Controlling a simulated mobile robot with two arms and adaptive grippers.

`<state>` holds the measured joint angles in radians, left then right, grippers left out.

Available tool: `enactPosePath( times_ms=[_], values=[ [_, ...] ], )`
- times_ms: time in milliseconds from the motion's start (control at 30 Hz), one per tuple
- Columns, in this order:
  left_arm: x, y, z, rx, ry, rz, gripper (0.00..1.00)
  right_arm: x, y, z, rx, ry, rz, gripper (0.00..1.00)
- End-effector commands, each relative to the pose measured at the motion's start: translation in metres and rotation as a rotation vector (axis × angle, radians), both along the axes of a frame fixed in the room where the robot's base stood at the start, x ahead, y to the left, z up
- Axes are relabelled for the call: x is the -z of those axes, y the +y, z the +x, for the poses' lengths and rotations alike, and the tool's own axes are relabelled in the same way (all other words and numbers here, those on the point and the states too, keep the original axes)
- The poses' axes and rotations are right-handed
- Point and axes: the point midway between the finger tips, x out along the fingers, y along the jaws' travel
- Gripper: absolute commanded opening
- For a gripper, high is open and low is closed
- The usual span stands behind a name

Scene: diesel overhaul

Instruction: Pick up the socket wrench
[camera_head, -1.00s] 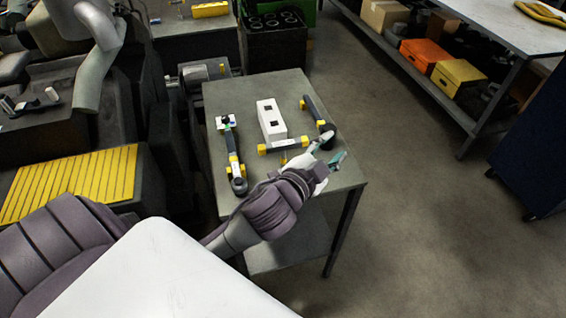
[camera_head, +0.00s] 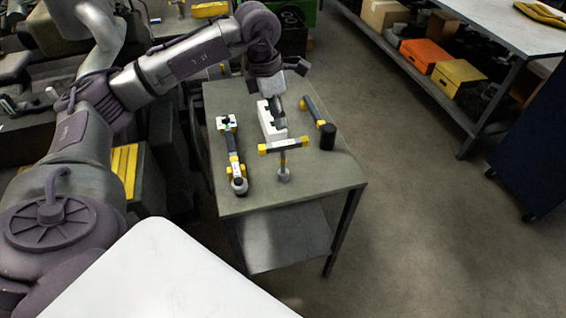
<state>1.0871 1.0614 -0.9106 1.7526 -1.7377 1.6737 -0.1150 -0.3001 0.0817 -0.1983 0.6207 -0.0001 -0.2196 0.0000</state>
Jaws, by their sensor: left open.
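On the small grey table (camera_head: 315,180) stands a T-shaped tool (camera_head: 284,146) with a yellow-ended crossbar, upright on a grey round foot; it looks like the socket wrench. My right gripper is out of view.
A bench with a lower shelf holding orange and yellow boxes (camera_head: 458,76) stands at the right. Dark machinery is at the left. The floor (camera_head: 420,220) right of the table is clear. A white surface (camera_head: 165,280) fills the bottom foreground.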

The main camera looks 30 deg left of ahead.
Motion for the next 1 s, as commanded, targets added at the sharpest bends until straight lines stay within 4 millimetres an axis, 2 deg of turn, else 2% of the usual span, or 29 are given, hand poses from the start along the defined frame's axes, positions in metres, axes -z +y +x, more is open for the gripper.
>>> enactPosePath(
  times_ms=[67,400,567,667,800,1000],
  values=[
    [0.008,0.004,0.000,-0.006,0.010,0.016,0.43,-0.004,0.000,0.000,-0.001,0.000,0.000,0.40],
    [0.069,-0.004,0.007,-0.002,0.010,0.012,0.43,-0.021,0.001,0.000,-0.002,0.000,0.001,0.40],
    [0.081,-0.005,0.008,-0.003,0.008,0.011,0.43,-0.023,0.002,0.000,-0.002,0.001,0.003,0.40],
    [0.087,-0.006,0.009,-0.002,0.009,0.011,0.43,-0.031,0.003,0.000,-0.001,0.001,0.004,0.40],
    [0.107,-0.009,0.012,-0.002,0.011,0.012,0.43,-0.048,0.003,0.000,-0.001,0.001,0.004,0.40],
    [0.130,-0.011,0.015,-0.003,0.007,0.012,0.43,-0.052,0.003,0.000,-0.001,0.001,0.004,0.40]
  ],
)
